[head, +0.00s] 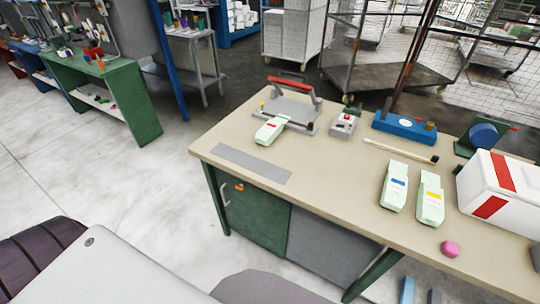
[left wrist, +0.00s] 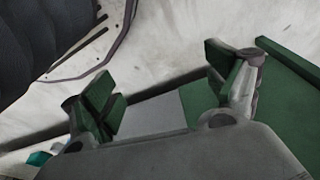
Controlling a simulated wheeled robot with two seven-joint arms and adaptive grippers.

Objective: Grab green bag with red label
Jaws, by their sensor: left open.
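The pale green bag with the red label (head: 268,132) lies on the beige worktable (head: 330,190) in the head view. Its far end is at the front of the grey press with a red-handled bar (head: 290,108). Two similar bags lie farther right: one with a blue label (head: 394,186) and one with a yellow label (head: 430,198). My left gripper (left wrist: 164,84) shows only in the left wrist view, its two green-padded fingers wide apart with nothing between them. No bag shows in that view. My right gripper is in neither view.
On the table are a small box with a red button (head: 343,124), a blue device (head: 404,127), a white box with red stripes (head: 500,187) and a pink block (head: 451,249). A flat grey strip (head: 238,163) lies near the front left edge. Open floor (head: 100,185) is left of the table.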

